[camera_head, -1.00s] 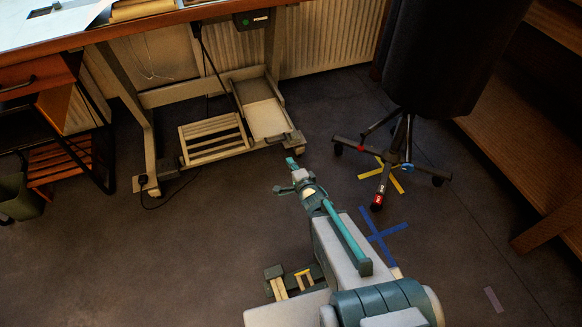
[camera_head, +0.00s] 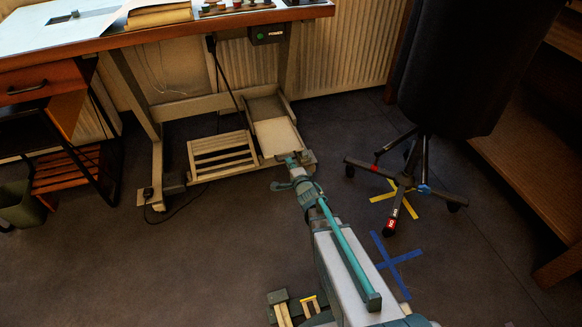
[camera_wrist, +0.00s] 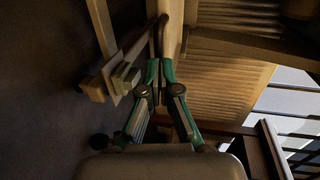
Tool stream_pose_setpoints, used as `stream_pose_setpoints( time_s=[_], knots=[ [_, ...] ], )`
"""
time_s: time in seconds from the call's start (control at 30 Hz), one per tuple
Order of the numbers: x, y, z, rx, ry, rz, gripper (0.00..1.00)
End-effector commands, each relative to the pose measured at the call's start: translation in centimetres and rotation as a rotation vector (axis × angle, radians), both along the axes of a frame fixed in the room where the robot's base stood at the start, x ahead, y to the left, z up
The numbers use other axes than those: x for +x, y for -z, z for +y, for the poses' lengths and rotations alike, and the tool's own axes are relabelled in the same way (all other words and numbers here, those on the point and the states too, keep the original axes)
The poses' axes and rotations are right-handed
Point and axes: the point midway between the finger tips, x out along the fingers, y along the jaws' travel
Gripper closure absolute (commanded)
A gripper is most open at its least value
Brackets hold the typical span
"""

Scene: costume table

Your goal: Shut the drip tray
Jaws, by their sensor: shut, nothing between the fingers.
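The drip tray (camera_head: 275,136) is a pale, shallow tray low under the table, set in a light frame beside a slatted rack. Its front end reaches out near the frame's right foot. My gripper (camera_head: 289,158) is at the tray's front edge and hides part of it; I cannot tell whether it touches. In the wrist view my gripper (camera_wrist: 159,66) is shut with its fingertips together and nothing between them. The fingertips are close to a pale upright panel (camera_wrist: 171,35), probably the tray's front, and a dark bar beside it.
The slatted rack (camera_head: 222,154) is left of the tray. The table's right foot (camera_head: 308,158) is close to my gripper. A black cable (camera_head: 190,203) lies on the floor at left. A swivel chair (camera_head: 408,175) stands at right. The floor between is clear.

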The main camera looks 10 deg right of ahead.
Motion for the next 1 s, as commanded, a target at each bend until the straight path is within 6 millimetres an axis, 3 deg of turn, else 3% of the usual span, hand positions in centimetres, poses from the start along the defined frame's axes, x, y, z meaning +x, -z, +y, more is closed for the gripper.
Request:
stream_pose_setpoints(
  time_s=[0.27,0.47,1.0],
  knots=[
    [0.2,-0.1,0.0,0.000,0.000,0.000,1.00],
    [2.3,-0.4,0.2,0.000,0.000,0.000,1.00],
    [13.6,-0.4,1.3,0.000,-0.001,0.000,1.00]
  ],
)
